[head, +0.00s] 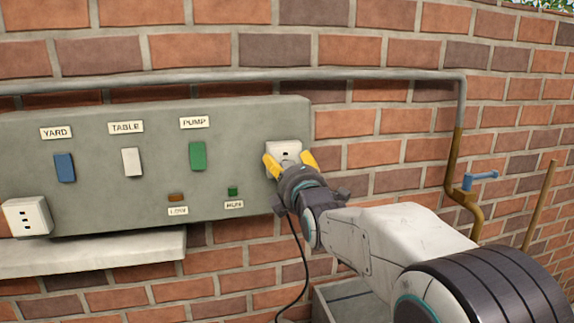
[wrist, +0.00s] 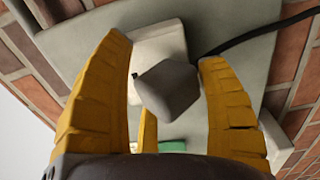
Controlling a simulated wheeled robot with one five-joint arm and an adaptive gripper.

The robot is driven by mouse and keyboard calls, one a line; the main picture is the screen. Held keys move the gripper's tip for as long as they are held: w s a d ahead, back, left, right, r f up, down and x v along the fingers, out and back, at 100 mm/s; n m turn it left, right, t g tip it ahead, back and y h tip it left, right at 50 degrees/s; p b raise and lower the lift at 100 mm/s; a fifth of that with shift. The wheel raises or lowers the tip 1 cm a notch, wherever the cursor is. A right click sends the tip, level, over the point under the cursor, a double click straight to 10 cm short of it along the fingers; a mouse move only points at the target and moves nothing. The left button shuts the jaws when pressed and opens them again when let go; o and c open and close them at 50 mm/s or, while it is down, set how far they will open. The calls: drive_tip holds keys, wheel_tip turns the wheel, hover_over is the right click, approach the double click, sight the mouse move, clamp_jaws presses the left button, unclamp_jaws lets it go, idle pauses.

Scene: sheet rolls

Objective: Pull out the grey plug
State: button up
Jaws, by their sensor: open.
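The grey plug (wrist: 168,90) shows in the wrist view as a blocky body in front of a white socket plate (wrist: 160,48). A black cable (wrist: 250,35) runs off to the upper right behind the right finger. My gripper (wrist: 165,50) is open, with one yellow finger on each side of the plug. I cannot tell whether either finger touches it. In the head view my gripper (head: 287,158) is at the white socket (head: 284,147) on the panel's right end and hides the plug. The cable (head: 306,262) hangs below it.
The grey panel (head: 100,185) carries blue, white and green switches (head: 197,156), two small indicators and a second socket (head: 27,217) at lower left. A shelf (head: 90,254) is below. A pipe with a blue-handled tap (head: 481,176) is to the right.

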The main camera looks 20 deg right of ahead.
drive_tip(key=shift+f+b, duration=0.35)
drive_tip(key=shift+b, duration=0.35)
drive_tip(key=shift+c, duration=0.4)
drive_tip(key=shift+r, duration=0.2)
drive_tip(key=c, duration=1.2)
drive_tip(key=shift+s, duration=0.15)
drive_tip(key=shift+s+f+b, duration=0.2)
drive_tip(key=shift+s+b, duration=1.6)
drive_tip(key=shift+s, duration=0.95)
drive_tip(key=shift+s, duration=0.1)
drive_tip(key=shift+r, duration=0.15)
